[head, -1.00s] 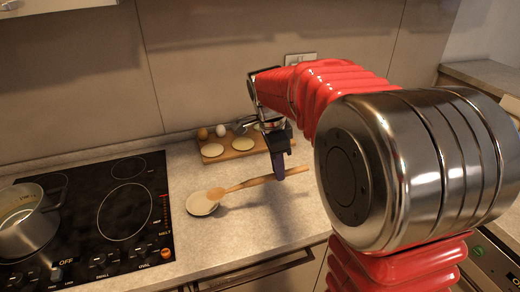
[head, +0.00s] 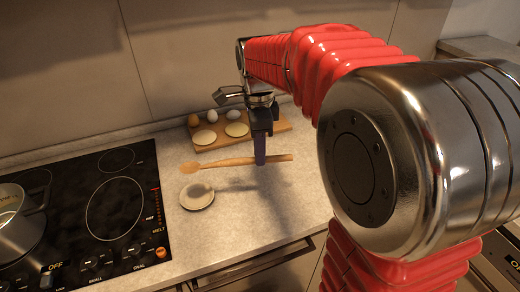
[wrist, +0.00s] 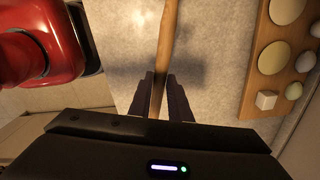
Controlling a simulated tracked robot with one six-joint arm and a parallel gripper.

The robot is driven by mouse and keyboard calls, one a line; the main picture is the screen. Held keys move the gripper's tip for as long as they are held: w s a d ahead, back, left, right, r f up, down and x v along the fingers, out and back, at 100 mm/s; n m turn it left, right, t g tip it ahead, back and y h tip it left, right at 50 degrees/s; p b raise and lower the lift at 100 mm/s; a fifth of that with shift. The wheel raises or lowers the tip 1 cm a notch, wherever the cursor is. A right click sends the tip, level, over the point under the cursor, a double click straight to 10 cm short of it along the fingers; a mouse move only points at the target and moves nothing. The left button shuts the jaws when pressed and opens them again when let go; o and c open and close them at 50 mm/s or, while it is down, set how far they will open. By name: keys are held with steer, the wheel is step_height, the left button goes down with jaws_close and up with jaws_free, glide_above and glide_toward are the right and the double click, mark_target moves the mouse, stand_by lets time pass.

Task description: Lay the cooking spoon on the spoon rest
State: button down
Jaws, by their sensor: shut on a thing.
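The wooden cooking spoon (head: 225,163) is held by its handle in my gripper (head: 260,160), which is shut on it. It lies roughly level, its bowl pointing left in the head view. A shadow on the counter suggests that it is held above the surface. The spoon rest (head: 197,196), a small pale round dish, is on the counter in front of the spoon's bowl in the picture, and looks empty. In the wrist view the handle (wrist: 168,40) passes between the two fingers (wrist: 162,92); the bowl and the rest are out of that view.
A wooden board (head: 225,146) with eggs and pale discs stands behind the spoon, near the wall. A black cooktop (head: 117,205) with a steel pot (head: 18,222) is at left. The counter (head: 270,205) right of the rest is clear.

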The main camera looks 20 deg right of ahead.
steer(key=shift+f, duration=5.2)
steer(key=c, duration=1.6)
jaws_free()
steer(key=shift+o, duration=0.2)
step_height(320, 180, up, 14)
steer(key=shift+a+f, duration=0.1)
steer(key=shift+f, duration=0.05)
